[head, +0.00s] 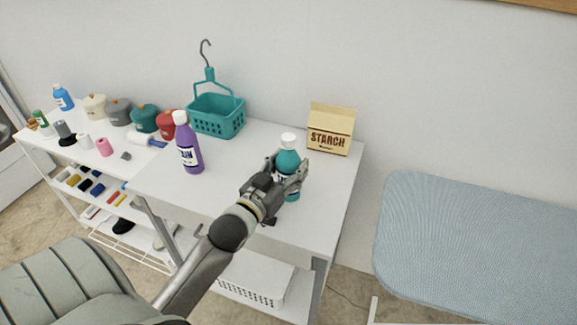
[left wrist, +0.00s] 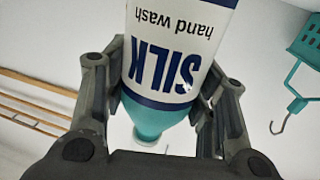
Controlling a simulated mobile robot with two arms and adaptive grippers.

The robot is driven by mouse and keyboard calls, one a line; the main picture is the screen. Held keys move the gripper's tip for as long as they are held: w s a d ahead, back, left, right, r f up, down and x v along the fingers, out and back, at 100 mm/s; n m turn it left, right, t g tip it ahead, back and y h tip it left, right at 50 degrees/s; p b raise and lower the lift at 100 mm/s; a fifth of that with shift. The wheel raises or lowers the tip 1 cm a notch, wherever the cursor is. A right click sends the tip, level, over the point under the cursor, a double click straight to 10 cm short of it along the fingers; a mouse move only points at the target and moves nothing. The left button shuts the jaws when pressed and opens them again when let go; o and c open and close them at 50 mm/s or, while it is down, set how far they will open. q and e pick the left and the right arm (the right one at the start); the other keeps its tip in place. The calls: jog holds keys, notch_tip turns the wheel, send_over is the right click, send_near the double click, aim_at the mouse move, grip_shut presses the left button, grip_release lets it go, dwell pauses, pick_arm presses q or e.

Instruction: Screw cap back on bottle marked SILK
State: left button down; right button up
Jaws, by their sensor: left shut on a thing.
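The teal bottle marked SILK (head: 288,161) is upright at the front right of the white table. My left gripper (head: 287,171) is shut on its body, with a finger on each side. In the left wrist view the SILK bottle (left wrist: 160,118) appears upside down between the fingers, its label reading "SILK hand wash". A white piece (head: 289,140) tops the bottle; I cannot tell whether it is a seated cap or a bare neck. I cannot tell whether the bottle's base touches the table. My right gripper is not in view.
A purple bottle with a white top (head: 189,148) stands left on the white table (head: 240,185). A STARCH box (head: 330,131) and a teal hanging basket (head: 217,118) stand behind. A shelf with small items (head: 75,150) is further left, and a blue ironing board (head: 480,245) is right.

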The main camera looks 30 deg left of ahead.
pick_arm(q)
jog(key=shift+f, duration=0.15)
jog(key=c, duration=0.6)
grip_release()
jog(key=shift+r, duration=0.25)
jog(key=s, duration=0.8)
jog(key=s+b, duration=0.1)
jog(key=s, duration=0.3)
jog(key=shift+d, duration=0.25)
jog(key=shift+f, duration=0.1)
